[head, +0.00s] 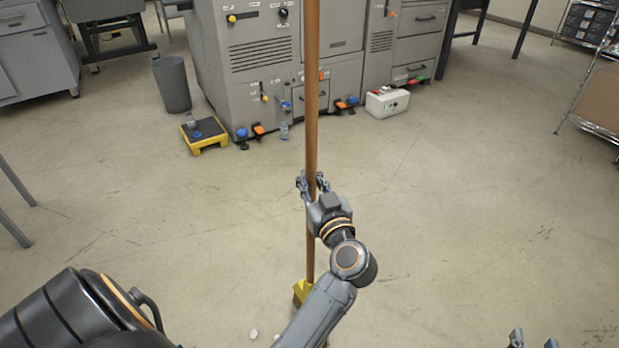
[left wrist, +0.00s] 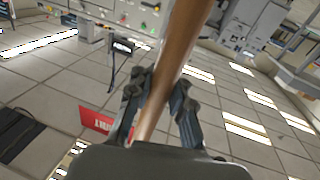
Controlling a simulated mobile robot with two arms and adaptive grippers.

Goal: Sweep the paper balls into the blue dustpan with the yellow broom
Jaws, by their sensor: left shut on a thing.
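The broom's long brown handle (head: 312,100) stands nearly upright in the head view. Its yellow head (head: 301,287) is low in the picture, partly hidden by my left arm. My left gripper (head: 312,184) is shut on the handle at mid-length. In the left wrist view the handle (left wrist: 182,50) runs between the fingers (left wrist: 158,105). Small white paper balls (head: 253,334) lie on the floor left of the broom head, at the bottom edge. My right gripper (head: 533,342) shows only its fingertips at the bottom right, apart with nothing visible between them. I see no blue dustpan.
Grey machine cabinets (head: 265,60) stand at the back. Before them are a grey bin (head: 172,84), a yellow step stool (head: 204,134) and a white box (head: 388,102). A wire shelf (head: 600,70) is at the right. The floor around the broom is mostly clear.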

